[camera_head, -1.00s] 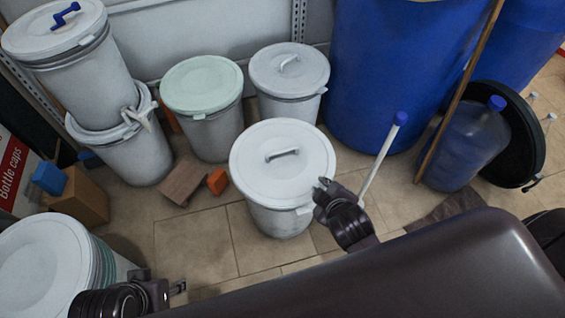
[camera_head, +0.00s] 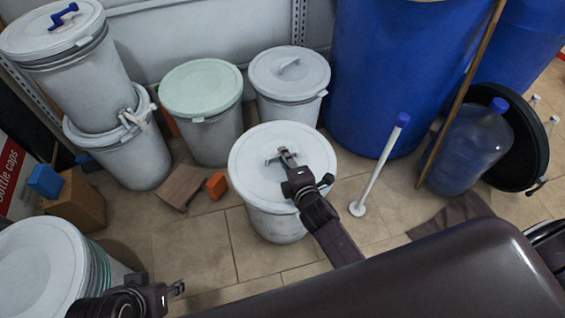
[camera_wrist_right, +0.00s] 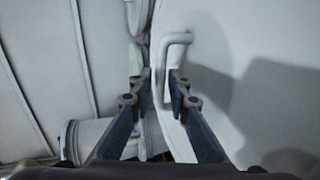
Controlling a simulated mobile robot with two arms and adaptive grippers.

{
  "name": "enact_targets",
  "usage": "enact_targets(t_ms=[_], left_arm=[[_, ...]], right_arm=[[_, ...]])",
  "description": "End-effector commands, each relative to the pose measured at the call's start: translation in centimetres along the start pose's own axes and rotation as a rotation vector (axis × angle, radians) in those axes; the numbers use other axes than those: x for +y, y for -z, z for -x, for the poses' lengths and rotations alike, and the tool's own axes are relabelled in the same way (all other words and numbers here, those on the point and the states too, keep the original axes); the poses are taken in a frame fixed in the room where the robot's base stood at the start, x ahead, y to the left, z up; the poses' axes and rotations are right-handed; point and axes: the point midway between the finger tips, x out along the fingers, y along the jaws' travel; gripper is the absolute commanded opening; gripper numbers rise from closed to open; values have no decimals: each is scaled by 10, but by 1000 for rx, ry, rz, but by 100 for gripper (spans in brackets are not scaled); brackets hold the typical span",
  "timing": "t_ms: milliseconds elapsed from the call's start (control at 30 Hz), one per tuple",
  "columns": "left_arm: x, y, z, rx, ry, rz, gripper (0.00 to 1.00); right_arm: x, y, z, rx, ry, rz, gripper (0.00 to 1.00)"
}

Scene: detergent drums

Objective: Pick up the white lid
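The white lid (camera_head: 252,165) with a grey bar handle lies on the white drum in the middle of the head view. My right gripper (camera_head: 287,157) is over this lid, close to its handle, and partly covers the handle.
A drum with a pale green lid (camera_head: 200,88) and another grey-white lidded drum (camera_head: 289,73) stand behind. Stacked drums (camera_head: 75,75) stand at the left. A white rod with a blue top (camera_head: 380,165) stands right of the middle drum. Tiled floor (camera_head: 195,245) is clear in front.

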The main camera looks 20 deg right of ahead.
Motion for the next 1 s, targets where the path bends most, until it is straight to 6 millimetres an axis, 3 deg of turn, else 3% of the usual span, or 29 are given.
enact_targets(t_ms=[100,300,567,700,1000], left_arm=[[2,22,-5,87,-4,-3,40],[5,45,-4,172,-9,-6,40],[5,47,-4,181,-9,-6,40],[5,47,-4,181,-9,-6,40],[5,48,-4,181,-9,-6,40]], right_arm=[[-2,0,-11,0,0,-1,16],[-1,0,-21,0,1,-2,16],[0,0,-21,0,1,-2,16],[0,0,-21,0,1,-2,1],[0,0,-21,0,-1,-2,0]])
